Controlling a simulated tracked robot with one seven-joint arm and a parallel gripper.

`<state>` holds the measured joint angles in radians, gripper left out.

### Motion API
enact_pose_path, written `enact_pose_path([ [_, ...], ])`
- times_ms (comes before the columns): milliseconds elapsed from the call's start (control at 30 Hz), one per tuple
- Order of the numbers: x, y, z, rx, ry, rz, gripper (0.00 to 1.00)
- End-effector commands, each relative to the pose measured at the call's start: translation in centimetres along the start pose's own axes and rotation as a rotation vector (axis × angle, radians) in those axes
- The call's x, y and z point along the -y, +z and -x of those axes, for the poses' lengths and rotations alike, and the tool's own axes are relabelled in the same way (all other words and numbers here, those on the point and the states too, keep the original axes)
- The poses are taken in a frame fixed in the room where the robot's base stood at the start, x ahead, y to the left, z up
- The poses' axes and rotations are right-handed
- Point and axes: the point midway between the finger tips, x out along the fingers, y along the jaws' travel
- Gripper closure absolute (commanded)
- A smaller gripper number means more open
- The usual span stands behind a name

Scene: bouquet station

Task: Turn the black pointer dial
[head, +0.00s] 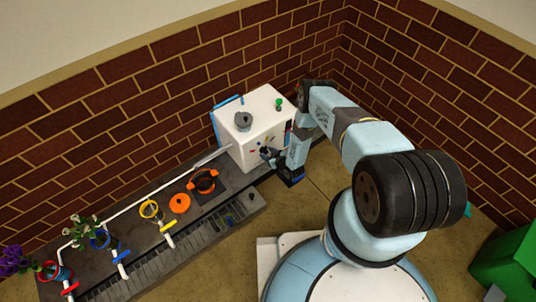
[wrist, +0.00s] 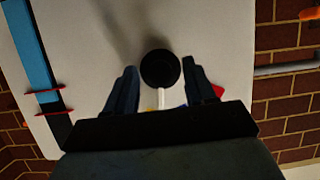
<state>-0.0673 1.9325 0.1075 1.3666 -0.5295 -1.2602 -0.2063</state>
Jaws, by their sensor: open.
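The black dial (wrist: 160,68) is round and sits on a pale panel in the wrist view. A thin white pointer-like strip (wrist: 161,98) shows at its lower edge, toward my gripper. My gripper (wrist: 159,66) is open, with one finger to the left of the dial and one to the right. Visible gaps separate the fingers from the dial. I cannot tell how far the fingertips are from the panel.
A grey knob (head: 243,120) and a green knob (head: 278,104) stand on the box top. A blue strip with red markers (wrist: 45,89) lies left of the dial. Brick walls stand behind.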

Motion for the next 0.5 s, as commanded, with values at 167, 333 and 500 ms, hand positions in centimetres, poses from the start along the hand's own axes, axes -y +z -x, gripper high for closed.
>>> enact_pose_path([
  [167,0.0,0.01,-0.04,0.0,0.0,0.0,0.46],
  [333,0.0,0.01,-0.02,0.0,0.0,0.0,0.56],
  [500,0.0,0.01,-0.01,0.0,0.0,0.0,0.72],
])
